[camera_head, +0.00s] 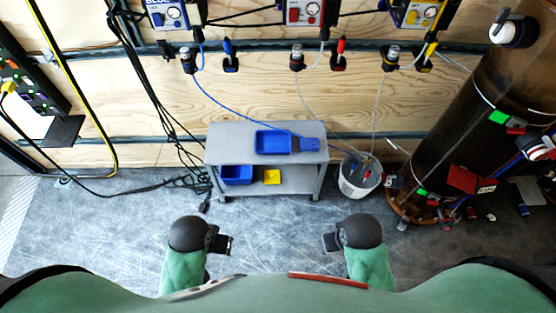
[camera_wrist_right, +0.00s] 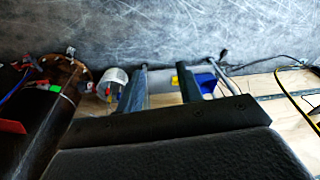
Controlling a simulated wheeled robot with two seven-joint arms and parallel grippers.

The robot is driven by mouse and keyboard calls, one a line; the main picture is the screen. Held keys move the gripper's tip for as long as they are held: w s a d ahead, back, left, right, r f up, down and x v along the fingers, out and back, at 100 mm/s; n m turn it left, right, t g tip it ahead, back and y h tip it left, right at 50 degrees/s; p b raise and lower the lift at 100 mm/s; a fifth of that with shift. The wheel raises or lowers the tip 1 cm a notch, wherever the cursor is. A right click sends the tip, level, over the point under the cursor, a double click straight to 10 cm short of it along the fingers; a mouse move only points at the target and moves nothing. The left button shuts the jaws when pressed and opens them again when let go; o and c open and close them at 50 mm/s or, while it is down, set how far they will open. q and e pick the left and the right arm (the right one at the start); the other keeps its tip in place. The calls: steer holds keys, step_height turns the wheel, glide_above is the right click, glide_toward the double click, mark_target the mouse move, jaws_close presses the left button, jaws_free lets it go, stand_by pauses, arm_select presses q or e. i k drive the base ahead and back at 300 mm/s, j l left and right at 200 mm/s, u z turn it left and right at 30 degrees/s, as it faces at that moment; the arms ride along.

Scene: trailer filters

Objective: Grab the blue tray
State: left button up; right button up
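A blue tray (camera_head: 273,142) lies on the top of a small grey cart (camera_head: 225,142) by the wooden wall, with a small blue piece (camera_head: 305,143) at its right end. A second blue tray (camera_head: 237,175) and a yellow item (camera_head: 272,177) sit on the cart's lower shelf. My left gripper (camera_head: 224,244) and right gripper (camera_head: 329,242) are in front of the cart, apart from it and empty as far as I see. In the right wrist view my right gripper (camera_wrist_right: 160,86) has its fingers spread. The left fingers are too small to tell open or shut.
A white bucket (camera_head: 358,178) with items inside stands just right of the cart. A large dark cylinder (camera_head: 465,110) stands farther right. Cables (camera_head: 150,185) lie on the floor left of the cart. The floor (camera_head: 280,225) before the cart is clear.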

mark_target(266, 141)
steer(key=l+u, duration=0.2)
steer(key=u, duration=0.2)
steer(key=i+l+u, duration=0.1)
steer(key=u, duration=0.3)
steer(key=i+l+u, duration=0.2)
steer(key=l, duration=0.8)
steer(key=l+u, duration=0.2)
steer(key=l, duration=0.75)
